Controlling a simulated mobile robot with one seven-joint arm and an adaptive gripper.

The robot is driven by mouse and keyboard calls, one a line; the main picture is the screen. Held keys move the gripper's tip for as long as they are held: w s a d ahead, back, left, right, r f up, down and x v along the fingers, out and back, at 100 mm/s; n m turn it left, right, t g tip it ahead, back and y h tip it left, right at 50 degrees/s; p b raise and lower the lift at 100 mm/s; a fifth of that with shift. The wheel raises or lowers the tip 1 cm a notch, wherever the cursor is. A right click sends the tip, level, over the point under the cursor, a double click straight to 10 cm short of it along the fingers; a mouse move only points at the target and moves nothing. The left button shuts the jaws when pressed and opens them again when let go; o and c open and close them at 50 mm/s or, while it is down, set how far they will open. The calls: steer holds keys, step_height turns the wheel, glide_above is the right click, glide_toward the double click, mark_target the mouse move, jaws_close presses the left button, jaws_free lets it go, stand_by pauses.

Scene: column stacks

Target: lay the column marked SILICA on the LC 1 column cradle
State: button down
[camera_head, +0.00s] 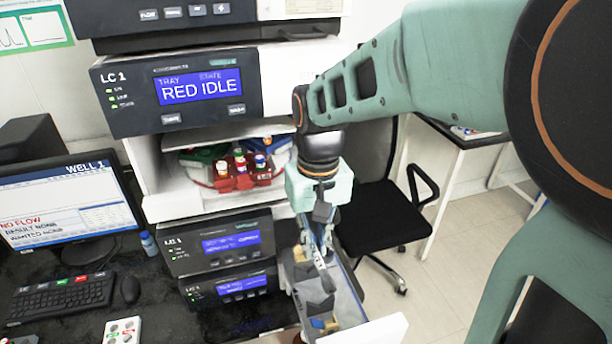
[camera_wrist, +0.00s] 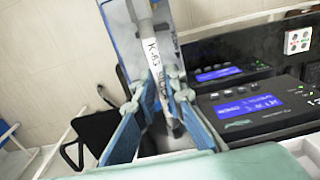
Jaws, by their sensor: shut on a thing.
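My gripper (camera_head: 320,238) is over the open drawer at the right side of the LC 1 stack. In the wrist view its blue fingers (camera_wrist: 163,92) are shut on a slim pale column (camera_wrist: 153,52) with a white label. The label reads "K-85"; more lettering is partly hidden between the fingers, so I cannot read SILICA for certain. The grey column end shows below the fingers in the head view (camera_head: 327,282). The long drawer (camera_head: 350,305) holds dark and tan holder blocks (camera_head: 325,323), seemingly the cradle. I cannot tell whether the column touches them.
The LC 1 unit (camera_head: 180,88) shows "RED IDLE". A red tray of vials (camera_head: 238,180) sits in the bay left of my arm. A black chair (camera_head: 385,215) stands behind the drawer. A monitor (camera_head: 65,200) and keyboard (camera_head: 62,298) are at the left.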

steer(key=shift+f+b, duration=4.05)
steer(key=shift+f, duration=1.25)
steer(key=c, duration=1.9)
jaws_free()
